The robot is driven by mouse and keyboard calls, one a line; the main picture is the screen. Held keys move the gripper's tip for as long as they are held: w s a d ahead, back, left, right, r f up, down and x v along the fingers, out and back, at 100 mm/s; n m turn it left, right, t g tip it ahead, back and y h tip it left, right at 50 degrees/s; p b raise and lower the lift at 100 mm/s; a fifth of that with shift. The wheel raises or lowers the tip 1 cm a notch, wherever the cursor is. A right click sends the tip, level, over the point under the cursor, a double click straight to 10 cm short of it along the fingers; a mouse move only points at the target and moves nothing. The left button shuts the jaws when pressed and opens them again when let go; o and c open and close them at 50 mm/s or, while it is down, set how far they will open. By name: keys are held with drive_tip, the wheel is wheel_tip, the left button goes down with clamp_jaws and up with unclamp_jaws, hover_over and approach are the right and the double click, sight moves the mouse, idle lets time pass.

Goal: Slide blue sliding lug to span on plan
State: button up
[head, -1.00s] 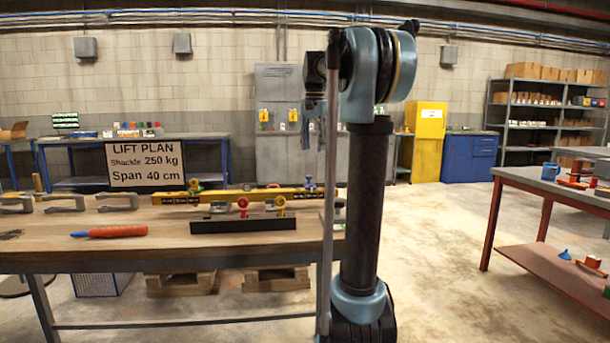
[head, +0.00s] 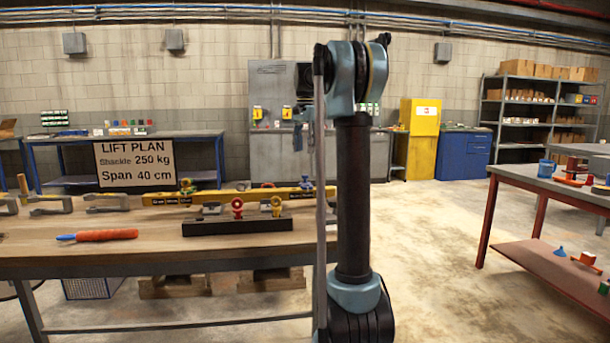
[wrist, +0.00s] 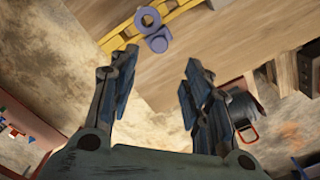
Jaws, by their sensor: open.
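The yellow beam (head: 240,196) lies along the back of the wooden bench. In the wrist view the blue lug (wrist: 148,20) stands on the beam just beyond my fingertips, with clear space between. My gripper (wrist: 157,66) is open and empty, its fingers spread on either side of the lug's direction. In the head view it is partly hidden behind my arm. The lift plan sign (head: 135,163) reads shackle 250 kg, span 40 cm.
A dark rack (head: 237,226) with several shackles, red and yellow pins among them, stands in front of the beam. An orange-handled tool (head: 106,235) and grey clamps (head: 105,202) lie to the left. A red-legged table (head: 550,183) stands right, across open floor.

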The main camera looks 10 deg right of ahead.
wheel_tip(320, 180, down, 11)
drive_tip(key=shift+r, duration=0.15)
drive_tip(key=shift+c, duration=0.5)
clamp_jaws()
